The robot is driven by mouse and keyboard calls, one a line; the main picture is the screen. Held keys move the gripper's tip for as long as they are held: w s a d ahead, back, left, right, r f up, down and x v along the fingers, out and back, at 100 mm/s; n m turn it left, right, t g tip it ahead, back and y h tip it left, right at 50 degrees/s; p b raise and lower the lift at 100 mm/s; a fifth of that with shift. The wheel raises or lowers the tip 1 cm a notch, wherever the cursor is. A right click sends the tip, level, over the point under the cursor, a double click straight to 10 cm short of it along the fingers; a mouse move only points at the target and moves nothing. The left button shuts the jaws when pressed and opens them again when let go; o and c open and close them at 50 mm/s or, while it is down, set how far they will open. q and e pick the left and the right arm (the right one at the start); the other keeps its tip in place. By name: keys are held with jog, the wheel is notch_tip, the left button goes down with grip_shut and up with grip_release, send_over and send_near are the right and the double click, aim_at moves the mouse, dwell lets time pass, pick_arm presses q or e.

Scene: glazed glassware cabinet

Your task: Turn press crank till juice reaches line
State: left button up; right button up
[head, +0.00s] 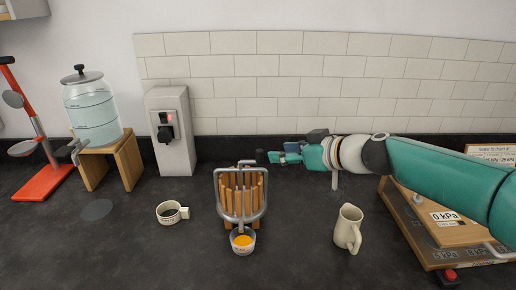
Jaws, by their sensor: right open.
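The press (228,200) stands in the middle of the counter, a basket of upright wooden slats inside a grey metal frame. A dark knob (261,158), seemingly the crank's handle, shows above its right side. A small clear cup (243,246) with orange juice stands in front of the press; its line is too small to make out. My right gripper (279,156) comes in from the right, open, with its fingers pointing left close beside the knob. I cannot tell whether they touch it. My left gripper is not in view.
A cream jug (348,230) stands right of the press, and a small dark-filled cup (169,213) left. A kPa-marked device (440,232) sits right.

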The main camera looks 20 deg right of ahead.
aim_at(261, 152)
jog(key=p+x, duration=0.1)
jog(key=x, duration=0.8)
jog(key=shift+p, duration=0.35)
grip_shut()
